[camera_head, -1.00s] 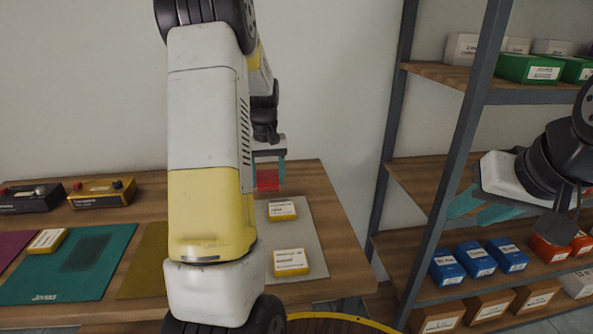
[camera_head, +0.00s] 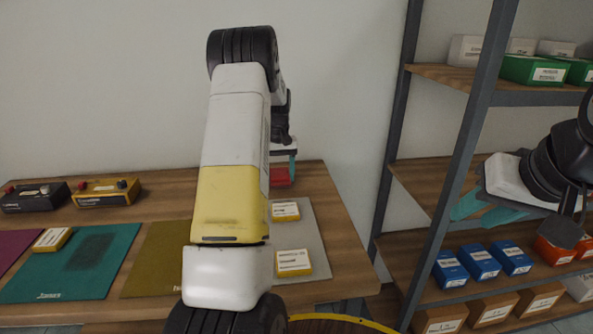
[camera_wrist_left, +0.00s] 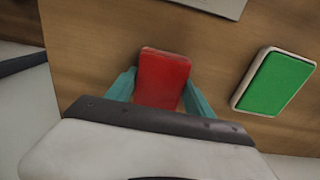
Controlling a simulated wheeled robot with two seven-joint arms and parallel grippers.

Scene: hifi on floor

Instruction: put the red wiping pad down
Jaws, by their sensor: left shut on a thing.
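The red wiping pad (camera_head: 279,177) is at the back of the wooden table, partly hidden by my left arm in the head view. In the left wrist view the red pad (camera_wrist_left: 164,75) sits between the teal fingers of my left gripper (camera_wrist_left: 160,92), which is shut on it. My left gripper (camera_head: 282,168) points down over the table's back right part. I cannot tell whether the pad touches the tabletop. My right gripper (camera_head: 483,211) hangs empty in front of the shelf, its teal fingers apart.
A green pad with a white base (camera_wrist_left: 274,82) lies beside the red one. A grey mat (camera_head: 313,240) holds two yellow labelled boxes (camera_head: 286,211). Teal (camera_head: 105,280) and olive mats lie left; two devices (camera_head: 105,191) stand behind. A loaded shelf (camera_head: 435,240) stands right.

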